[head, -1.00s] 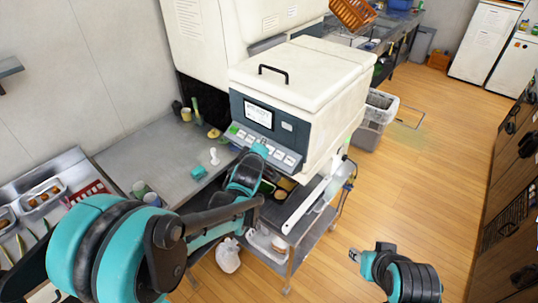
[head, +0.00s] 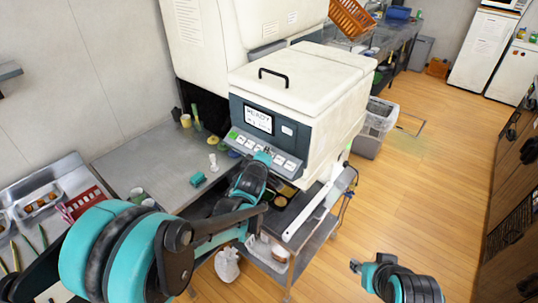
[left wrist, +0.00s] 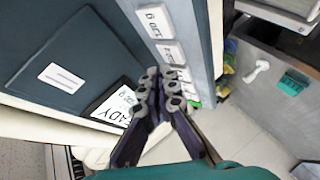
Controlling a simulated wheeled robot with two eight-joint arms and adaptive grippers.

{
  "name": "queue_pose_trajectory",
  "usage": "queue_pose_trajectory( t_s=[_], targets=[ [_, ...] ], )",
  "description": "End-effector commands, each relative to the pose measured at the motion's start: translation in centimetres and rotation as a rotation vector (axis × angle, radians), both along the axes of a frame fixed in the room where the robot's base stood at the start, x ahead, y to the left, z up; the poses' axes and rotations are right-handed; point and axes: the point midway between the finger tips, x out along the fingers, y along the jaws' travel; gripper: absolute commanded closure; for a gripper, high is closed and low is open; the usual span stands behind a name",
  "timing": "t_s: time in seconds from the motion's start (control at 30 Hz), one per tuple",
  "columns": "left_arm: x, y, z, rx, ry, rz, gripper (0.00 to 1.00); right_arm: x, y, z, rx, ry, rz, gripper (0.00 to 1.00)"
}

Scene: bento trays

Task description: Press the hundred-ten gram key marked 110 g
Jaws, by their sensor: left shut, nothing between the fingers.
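The rice machine's sloped key panel (head: 285,163) has a row of white keys and a green key (head: 233,135) at its left end. In the left wrist view, white keys (left wrist: 155,20) with sideways gram labels show, one (left wrist: 170,52) partly behind my fingers. I cannot make out which key is marked 110 g. The display (head: 258,118) reads READY with a smaller line below. My left gripper (head: 263,156) is shut and empty, its tips (left wrist: 166,86) over the key row; contact cannot be told. My right gripper (head: 355,265) is low at right, away from the machine; its jaws are unclear.
A steel counter (head: 165,160) with small cups and a teal block (head: 197,179) lies left of the machine. A red rack and food trays are further left. A grey bin (head: 375,125) stands behind right. The wooden floor at right is clear.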

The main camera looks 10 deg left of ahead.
Motion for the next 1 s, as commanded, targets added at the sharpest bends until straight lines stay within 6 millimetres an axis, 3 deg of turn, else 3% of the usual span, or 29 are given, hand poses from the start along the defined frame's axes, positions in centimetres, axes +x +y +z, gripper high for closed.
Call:
queue_pose_trajectory(
  t_s=[1.0],
  targets=[
    [0.33,-0.21,-0.78,0.000,0.000,0.000,1.00,0.00,0.00,-0.84,0.000,0.000,0.000,0.60]
  ],
)
